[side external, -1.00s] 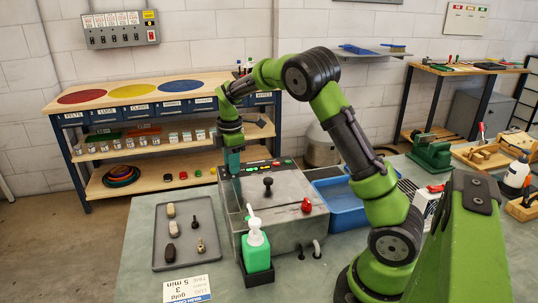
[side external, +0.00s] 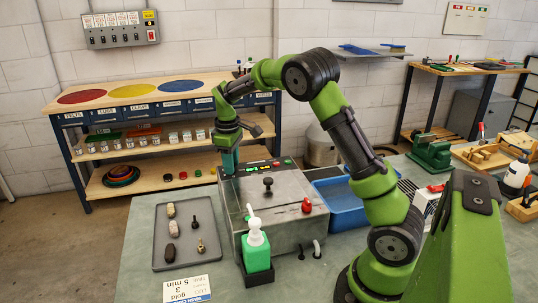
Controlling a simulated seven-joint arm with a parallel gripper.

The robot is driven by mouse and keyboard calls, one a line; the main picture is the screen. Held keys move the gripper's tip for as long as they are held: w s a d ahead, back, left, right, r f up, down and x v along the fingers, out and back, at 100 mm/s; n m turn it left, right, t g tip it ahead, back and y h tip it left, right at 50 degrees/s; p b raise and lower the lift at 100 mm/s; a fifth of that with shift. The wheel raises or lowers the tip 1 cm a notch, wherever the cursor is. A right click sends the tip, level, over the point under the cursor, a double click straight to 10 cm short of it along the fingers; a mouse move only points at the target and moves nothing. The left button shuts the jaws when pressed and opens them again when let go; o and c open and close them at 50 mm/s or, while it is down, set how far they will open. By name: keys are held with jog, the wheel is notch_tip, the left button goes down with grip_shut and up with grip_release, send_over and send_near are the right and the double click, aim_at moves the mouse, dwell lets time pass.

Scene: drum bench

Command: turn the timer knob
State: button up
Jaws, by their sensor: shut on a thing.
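The grey metal drum machine (side external: 285,210) stands on the bench with a dark control panel (side external: 258,167) along its back edge. The panel shows small green lights and red parts. My gripper (side external: 229,172) points down at the panel's left end, its teal fingers closed there. The timer knob is hidden between the fingers, and the gripper appears shut on it. A black knob (side external: 268,186) stands on the machine's lid, and a red knob (side external: 306,205) is at its front right; both are apart from my gripper.
A green soap bottle (side external: 257,252) stands in front of the machine. A grey tray (side external: 183,258) with several small stones and parts lies to the left, with a printed card (side external: 187,290) before it. A blue tub (side external: 335,205) sits right of the machine.

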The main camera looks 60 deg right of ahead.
jog(key=m, duration=0.7)
jog(key=shift+w, duration=0.1)
jog(key=m, duration=0.4)
jog(key=shift+r+g, duration=0.1)
jog(key=shift+g, duration=0.2)
jog(key=m, duration=0.4)
jog(key=shift+m, duration=0.3)
jog(key=m, duration=0.5)
jog(key=shift+y, duration=0.3)
jog(key=m, duration=0.6)
jog(key=shift+m, duration=0.4)
jog(key=o, duration=1.1)
jog(key=shift+c, duration=0.2)
